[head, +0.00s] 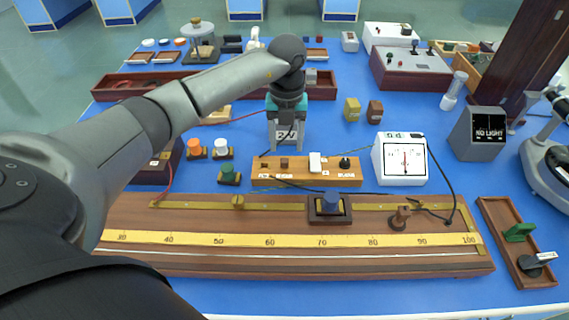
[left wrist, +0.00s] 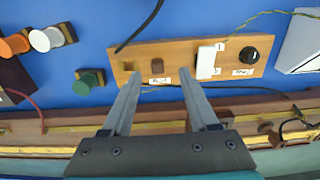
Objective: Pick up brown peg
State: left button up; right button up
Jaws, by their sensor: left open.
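A wooden strip board (head: 325,181) lies on the blue bench and carries a small dark brown peg (head: 284,163). In the left wrist view the brown peg (left wrist: 157,65) stands on the board (left wrist: 174,53) beside a square socket (left wrist: 127,66). My left gripper (head: 286,149) is open and empty, above and behind the board in the head view. In the left wrist view the open fingers (left wrist: 158,76) point towards the peg, one tip to either side of it in the picture. The height gap cannot be told. My right gripper is not in view.
A white switch (head: 316,162) and a black knob (head: 345,163) share the board. A white meter (head: 402,166) stands to its right. A long wooden scale rail (head: 200,256) runs in front. Green (head: 229,175), orange and white knobs stand left. Wires cross the board.

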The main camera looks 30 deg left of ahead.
aim_at(284, 159)
pick_arm(q)
notch_tip(284, 159, down, 5)
jog(key=shift+s+a+r+b, duration=0.1)
jog(key=shift+s+a+b, duration=0.05)
jog(key=shift+b, duration=0.3)
jog(key=shift+c, duration=0.2)
grip_shut()
